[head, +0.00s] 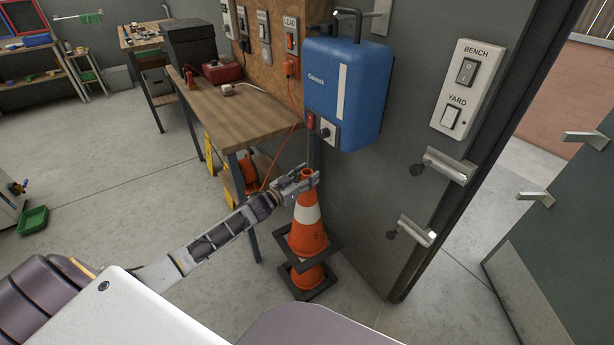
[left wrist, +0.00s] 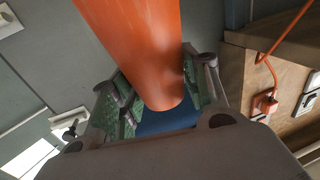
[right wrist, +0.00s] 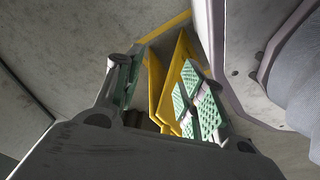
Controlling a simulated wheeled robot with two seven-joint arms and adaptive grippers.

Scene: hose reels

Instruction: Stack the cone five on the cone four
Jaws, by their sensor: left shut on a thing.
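I cannot tell whether the two cones touch. My right gripper (right wrist: 160,90) is open, seen only in its own wrist view.
A wooden bench (head: 235,115) stands just left of the cones. A blue wall box (head: 350,95) hangs above them, with a grey wall behind. A yellow panel (right wrist: 177,75) shows between the right fingers; I cannot tell its distance. Floor at left is open.

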